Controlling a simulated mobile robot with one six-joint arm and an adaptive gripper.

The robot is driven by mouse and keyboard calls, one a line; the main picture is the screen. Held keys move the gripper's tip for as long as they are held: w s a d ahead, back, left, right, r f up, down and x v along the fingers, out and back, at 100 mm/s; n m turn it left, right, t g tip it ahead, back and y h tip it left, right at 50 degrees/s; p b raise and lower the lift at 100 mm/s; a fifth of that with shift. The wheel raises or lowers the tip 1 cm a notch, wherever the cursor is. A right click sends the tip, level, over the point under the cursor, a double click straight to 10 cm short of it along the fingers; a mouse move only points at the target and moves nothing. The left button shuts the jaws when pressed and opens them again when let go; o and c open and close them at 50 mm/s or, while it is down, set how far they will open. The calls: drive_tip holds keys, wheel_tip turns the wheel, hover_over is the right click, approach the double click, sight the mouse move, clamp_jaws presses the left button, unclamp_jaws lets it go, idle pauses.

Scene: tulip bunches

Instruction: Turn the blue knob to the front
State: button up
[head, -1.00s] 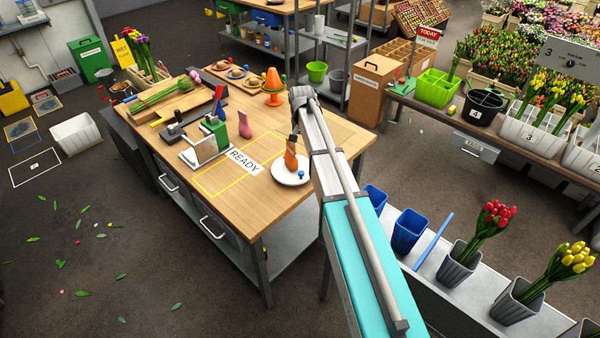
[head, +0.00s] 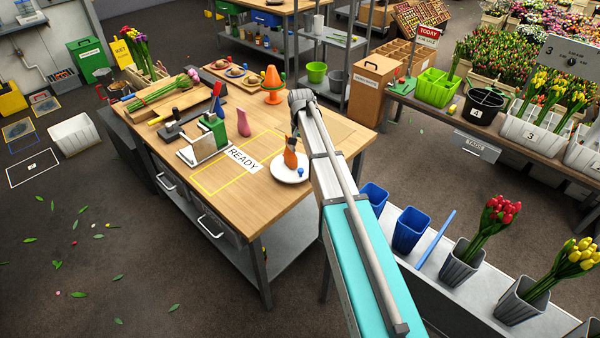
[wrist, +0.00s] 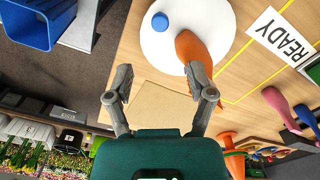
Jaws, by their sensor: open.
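The blue knob (head: 301,171) is a small round cap near the rim of a white disc (head: 284,178) on the wooden bench, at its right end. In the wrist view the knob (wrist: 160,22) is near the top middle, on the white disc (wrist: 150,48). An orange bottle-shaped piece (head: 290,157) stands on the disc; in the wrist view the orange piece (wrist: 190,48) lies just behind the right finger, and I cannot tell whether they touch. My gripper (wrist: 158,78) is open and empty, with the knob beyond its fingertips. In the head view my arm hides most of it.
A READY label (head: 243,159) and yellow outline lie left of the disc. A pink vase (head: 243,123), an orange cone (head: 272,88) and a red, green and white stand (head: 208,138) are further back. Blue buckets (head: 409,230) stand right of my arm.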

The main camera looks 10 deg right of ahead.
sight(301, 169)
drive_tip(key=shift+f+b, duration=5.15)
drive_tip(key=shift+f, duration=0.3)
clamp_jaws()
